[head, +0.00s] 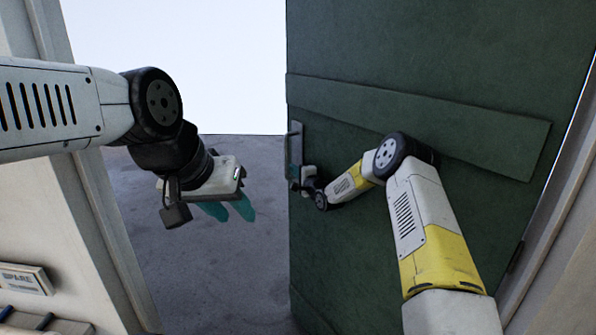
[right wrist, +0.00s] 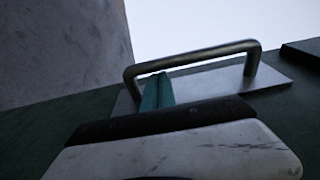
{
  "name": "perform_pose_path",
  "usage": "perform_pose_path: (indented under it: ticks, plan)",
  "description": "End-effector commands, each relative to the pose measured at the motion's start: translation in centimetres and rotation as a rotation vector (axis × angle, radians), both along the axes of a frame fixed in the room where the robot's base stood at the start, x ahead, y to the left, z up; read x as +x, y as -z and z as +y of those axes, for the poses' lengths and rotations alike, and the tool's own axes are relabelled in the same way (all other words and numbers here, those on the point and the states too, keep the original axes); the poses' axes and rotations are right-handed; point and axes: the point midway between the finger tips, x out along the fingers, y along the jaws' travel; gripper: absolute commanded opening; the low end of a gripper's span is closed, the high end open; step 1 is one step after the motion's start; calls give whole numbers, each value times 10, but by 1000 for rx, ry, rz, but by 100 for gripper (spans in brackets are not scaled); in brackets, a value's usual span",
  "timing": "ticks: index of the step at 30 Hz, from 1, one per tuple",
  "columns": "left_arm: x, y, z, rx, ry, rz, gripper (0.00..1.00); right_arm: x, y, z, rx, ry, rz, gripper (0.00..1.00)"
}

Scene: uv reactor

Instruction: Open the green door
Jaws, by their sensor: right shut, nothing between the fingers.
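The green door (head: 420,60) stands ajar, swung away from the left door frame, with a wide gap showing floor and bright light. Its metal handle (head: 296,142) is on the door's left edge; it also shows in the right wrist view (right wrist: 195,54) as a bar on a plate. My right gripper (head: 296,176) is at the handle. In the right wrist view its teal fingers (right wrist: 157,92) are together, with tips at the bar near one end; I cannot tell whether they touch it. My left gripper (head: 228,210) hangs in the doorway gap, teal fingers apart and empty.
The pale left door frame (head: 110,225) stands close below my left arm. The right frame (head: 560,220) is beside the hinge side. Grey floor (head: 195,270) in the gap looks clear. A small sign (head: 25,279) is at the lower left.

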Motion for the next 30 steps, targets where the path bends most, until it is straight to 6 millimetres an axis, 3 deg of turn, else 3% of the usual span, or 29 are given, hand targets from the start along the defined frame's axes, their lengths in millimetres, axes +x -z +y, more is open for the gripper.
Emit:
perform_pose_path:
  ticks: [5, 12, 18, 30]
  plan:
    - [0, 0, 0, 0, 0, 0, 36, -9, 0, 10, 4, -4, 0, 0]
    - [0, 0, 0, 0, 0, 0, 36, -60, 0, 58, 2, -26, 3, 0]
    - [0, 0, 0, 0, 0, 0, 36, -94, 0, 82, -1, -79, 1, 0]
    - [0, 0, 0, 0, 0, 0, 36, -103, -1, 88, 0, -94, -2, 0]
